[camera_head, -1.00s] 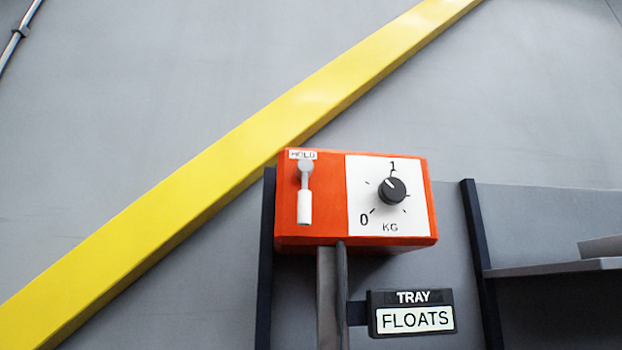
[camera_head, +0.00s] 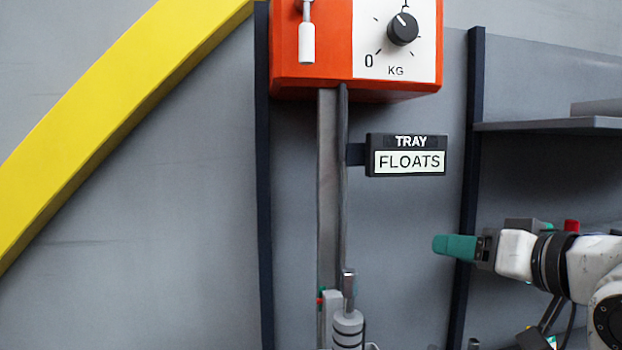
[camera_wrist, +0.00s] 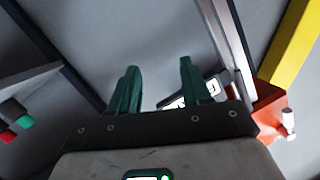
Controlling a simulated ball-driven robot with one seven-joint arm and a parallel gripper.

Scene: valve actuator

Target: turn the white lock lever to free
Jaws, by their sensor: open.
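The white lock lever (camera_head: 307,42) hangs down on the front of an orange box (camera_head: 310,75). The picture's top edge cuts off the lever's upper end and the box's top. My gripper (camera_head: 440,245) is at the right, below and right of the box and well apart from the lever, with green fingers pointing left. In the wrist view the two green fingers (camera_wrist: 157,75) stand apart with nothing between them. There, the orange box (camera_wrist: 268,108) is at the right edge, with a white part (camera_wrist: 288,120), probably the lever, on it.
The box has a black dial (camera_head: 403,29) on a white scale and stands on a grey post (camera_head: 328,190). A sign (camera_head: 406,155) reading TRAY FLOATS sticks out right of the post. A shelf (camera_head: 550,125) is above my arm. A grey cylindrical part (camera_head: 347,328) is at the bottom.

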